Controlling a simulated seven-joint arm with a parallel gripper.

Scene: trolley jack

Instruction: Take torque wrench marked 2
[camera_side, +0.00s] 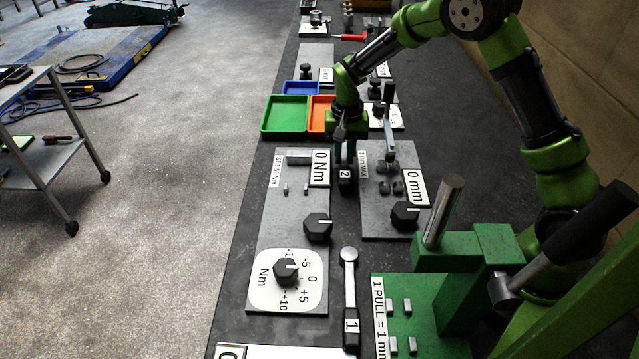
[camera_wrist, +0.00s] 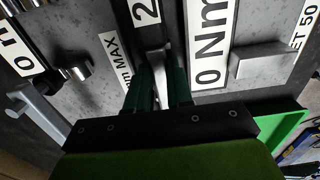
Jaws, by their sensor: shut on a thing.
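The torque wrench marked 2 (camera_side: 346,186) lies between two grey panels on the dark bench, its white 2 label facing up. Its metal shaft shows in the wrist view (camera_wrist: 158,62), with the label above it. My gripper (camera_side: 346,155) points down over the far part of this wrench. In the wrist view my two dark green fingers (camera_wrist: 158,88) stand on either side of the shaft and are shut on it. The far end of the wrench is hidden by my gripper. The wrench marked 1 (camera_side: 350,290) lies apart, nearer the camera.
A grey panel with dials and a 0 Nm label (camera_side: 290,215) is at left; a 0 mm panel (camera_side: 385,225) is at right. A green tray (camera_side: 285,128) and an orange tray (camera_side: 318,122) lie beyond. A green jack (camera_side: 470,250) stands at front right.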

